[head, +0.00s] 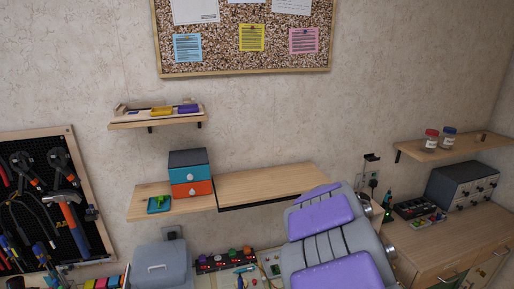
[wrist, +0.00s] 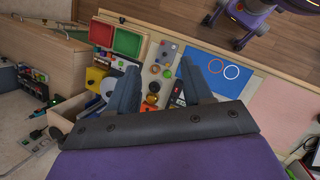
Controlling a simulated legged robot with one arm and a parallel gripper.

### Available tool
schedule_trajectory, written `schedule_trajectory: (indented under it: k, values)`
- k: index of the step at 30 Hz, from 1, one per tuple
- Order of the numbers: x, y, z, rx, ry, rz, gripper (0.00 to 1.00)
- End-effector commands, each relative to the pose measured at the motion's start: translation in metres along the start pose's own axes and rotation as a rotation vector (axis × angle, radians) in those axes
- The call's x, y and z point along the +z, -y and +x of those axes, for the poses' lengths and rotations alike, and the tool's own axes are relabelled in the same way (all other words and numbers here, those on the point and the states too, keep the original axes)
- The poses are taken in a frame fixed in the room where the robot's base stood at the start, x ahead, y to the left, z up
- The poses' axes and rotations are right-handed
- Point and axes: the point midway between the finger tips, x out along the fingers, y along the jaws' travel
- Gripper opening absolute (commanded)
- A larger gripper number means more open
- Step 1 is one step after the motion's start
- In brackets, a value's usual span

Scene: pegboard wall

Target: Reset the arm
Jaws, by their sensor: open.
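My arm, with purple and grey covers, rises at the lower right of the head view. My gripper (wrist: 160,82) shows in the wrist view with its two dark fingers spread apart. It is open, and nothing is held between the fingers. The wrist camera looks down on a workbench, and the gripper hangs above it, apart from the things on it. The fingertips do not show clearly in the head view.
A red tray (wrist: 101,33) and a green tray (wrist: 128,42) lie on the bench near a blue mat (wrist: 222,72). A tool pegboard (head: 60,190), a drawer box (head: 190,172) on a wall shelf (head: 265,184), and a grey cabinet (head: 462,185) surround the arm.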

Motion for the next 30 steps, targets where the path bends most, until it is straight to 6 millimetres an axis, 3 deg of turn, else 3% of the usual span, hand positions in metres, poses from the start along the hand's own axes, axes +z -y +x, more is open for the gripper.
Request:
schedule_trajectory:
  k: [7,21,25,30]
  values:
    - [0.043,0.071,-0.005,-0.103,-0.063,0.293,0.5]
    - [0.091,0.23,0.016,-0.344,-0.127,0.629,0.5]
    - [0.098,0.261,0.023,-0.383,-0.126,0.665,0.5]
    - [0.103,0.279,0.027,-0.406,-0.122,0.684,0.5]
